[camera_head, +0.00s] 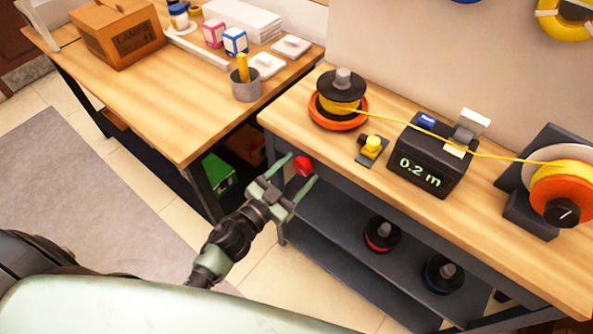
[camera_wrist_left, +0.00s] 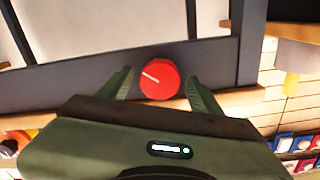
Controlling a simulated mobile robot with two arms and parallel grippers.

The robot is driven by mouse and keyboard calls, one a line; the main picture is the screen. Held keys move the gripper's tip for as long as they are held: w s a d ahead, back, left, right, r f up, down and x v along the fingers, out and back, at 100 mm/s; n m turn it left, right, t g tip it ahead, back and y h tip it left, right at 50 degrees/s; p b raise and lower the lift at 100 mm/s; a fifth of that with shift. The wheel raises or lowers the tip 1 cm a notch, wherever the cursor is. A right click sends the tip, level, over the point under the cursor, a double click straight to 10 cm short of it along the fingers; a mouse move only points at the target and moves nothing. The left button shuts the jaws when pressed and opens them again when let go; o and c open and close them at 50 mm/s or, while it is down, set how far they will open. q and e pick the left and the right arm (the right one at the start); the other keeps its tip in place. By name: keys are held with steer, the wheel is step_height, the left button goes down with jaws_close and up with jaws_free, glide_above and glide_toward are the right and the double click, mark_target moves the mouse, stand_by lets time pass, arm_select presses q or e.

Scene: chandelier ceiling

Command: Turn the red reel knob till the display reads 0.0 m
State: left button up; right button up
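The red reel knob (camera_head: 303,165) sits on the front edge of the workbench; it also shows in the left wrist view (camera_wrist_left: 160,79), its white pointer line slanting to the upper left. My left gripper (camera_head: 301,168) is open, one finger on each side of the knob. In the left wrist view the fingers (camera_wrist_left: 158,82) look apart from the knob, with a narrower gap on the right. The black display box (camera_head: 431,160) reads 0.2 m in green digits. My right gripper is not in view.
Yellow line runs from the spool (camera_head: 341,95) on the orange base past the display box to the orange reel (camera_head: 562,188) at right. More spools (camera_head: 381,236) lie on the lower shelf. A second table (camera_head: 175,95) stands at left.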

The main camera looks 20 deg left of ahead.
arm_select(q)
steer(key=c, duration=1.1)
steer(key=shift+m, duration=0.3)
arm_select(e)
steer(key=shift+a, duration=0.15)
arm_select(q)
steer(key=shift+m, duration=0.9)
steer(key=m, duration=0.4)
steer(key=shift+m, duration=0.4)
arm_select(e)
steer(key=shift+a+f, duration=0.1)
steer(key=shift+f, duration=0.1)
arm_select(q)
steer(key=o, duration=1.3)
